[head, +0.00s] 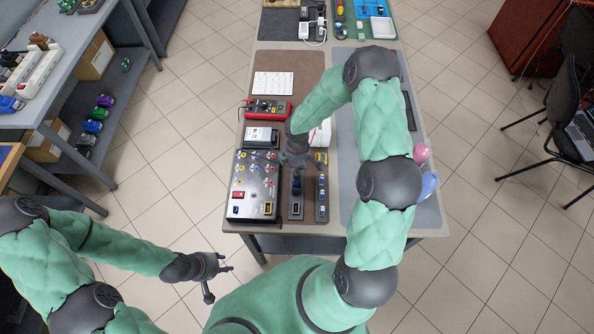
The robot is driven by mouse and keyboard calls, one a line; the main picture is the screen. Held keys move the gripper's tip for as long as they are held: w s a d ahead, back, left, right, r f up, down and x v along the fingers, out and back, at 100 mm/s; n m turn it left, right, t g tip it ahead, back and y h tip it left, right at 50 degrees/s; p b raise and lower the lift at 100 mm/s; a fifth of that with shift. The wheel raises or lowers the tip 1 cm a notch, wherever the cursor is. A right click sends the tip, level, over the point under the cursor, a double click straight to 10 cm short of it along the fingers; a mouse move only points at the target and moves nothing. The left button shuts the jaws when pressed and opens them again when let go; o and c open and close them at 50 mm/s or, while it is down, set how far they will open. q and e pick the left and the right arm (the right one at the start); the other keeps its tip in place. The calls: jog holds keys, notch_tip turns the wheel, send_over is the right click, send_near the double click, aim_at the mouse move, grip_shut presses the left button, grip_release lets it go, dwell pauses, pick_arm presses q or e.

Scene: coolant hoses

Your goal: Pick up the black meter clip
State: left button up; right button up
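A red meter (268,111) lies on the brown mat at the left side of the table, with thin leads at its left end. The black meter clip is too small for me to pick out with certainty.
Pink (422,153) and blue (428,185) balls are at the right edge. A grey shelf (80,75) stands left; chairs (566,115) stand right.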

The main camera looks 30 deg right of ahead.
jog(key=shift+f, duration=0.45)
grip_shut()
notch_tip(320, 180, up, 10)
jog(key=shift+r+p, duration=0.1)
jog(key=shift+p, duration=0.85)
jog(key=shift+r+p, duration=1.05)
jog(key=shift+r, duration=0.45)
